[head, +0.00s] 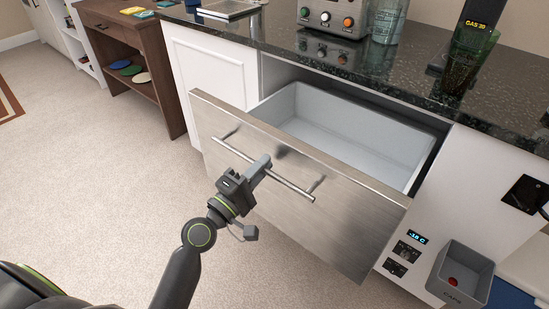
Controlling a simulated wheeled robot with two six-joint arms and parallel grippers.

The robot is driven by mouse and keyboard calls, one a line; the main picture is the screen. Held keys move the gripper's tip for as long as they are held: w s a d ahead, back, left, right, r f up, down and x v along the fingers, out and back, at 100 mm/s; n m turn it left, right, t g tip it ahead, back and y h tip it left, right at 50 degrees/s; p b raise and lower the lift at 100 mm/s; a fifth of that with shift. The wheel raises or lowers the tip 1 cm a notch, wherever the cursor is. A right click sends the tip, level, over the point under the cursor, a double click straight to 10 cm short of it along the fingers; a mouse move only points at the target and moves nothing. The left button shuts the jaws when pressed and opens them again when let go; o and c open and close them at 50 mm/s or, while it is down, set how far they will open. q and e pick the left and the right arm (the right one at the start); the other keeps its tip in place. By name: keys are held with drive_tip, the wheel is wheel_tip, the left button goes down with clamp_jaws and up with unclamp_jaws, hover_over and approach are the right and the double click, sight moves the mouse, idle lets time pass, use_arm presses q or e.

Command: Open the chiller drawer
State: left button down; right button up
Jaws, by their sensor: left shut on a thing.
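The chiller drawer (350,221) has a brushed steel front and stands pulled out from the cabinet under the dark counter. Its grey inner bin (345,130) shows and looks empty. A long bar handle (288,183) runs across the front. My left gripper (262,168) is shut on the handle near its middle, and its fingers hide a short part of the bar. My right gripper is not in view.
The dark stone counter (410,85) holds a control box (333,16) with knobs and some glasses. A grey caps bin (461,275) sticks out at the lower right beside a small display. A brown shelf (125,50) stands at the left. The carpet (90,170) is clear.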

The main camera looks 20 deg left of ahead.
use_arm(q)
drive_tip(key=shift+r+v, duration=0.2)
drive_tip(key=shift+v, duration=0.85)
drive_tip(key=shift+r+v, duration=0.15)
drive_tip(key=shift+v, duration=0.85)
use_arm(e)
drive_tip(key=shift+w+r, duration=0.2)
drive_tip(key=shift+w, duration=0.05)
use_arm(q)
drive_tip(key=c, duration=1.5)
unclamp_jaws()
drive_tip(key=shift+c, duration=0.2)
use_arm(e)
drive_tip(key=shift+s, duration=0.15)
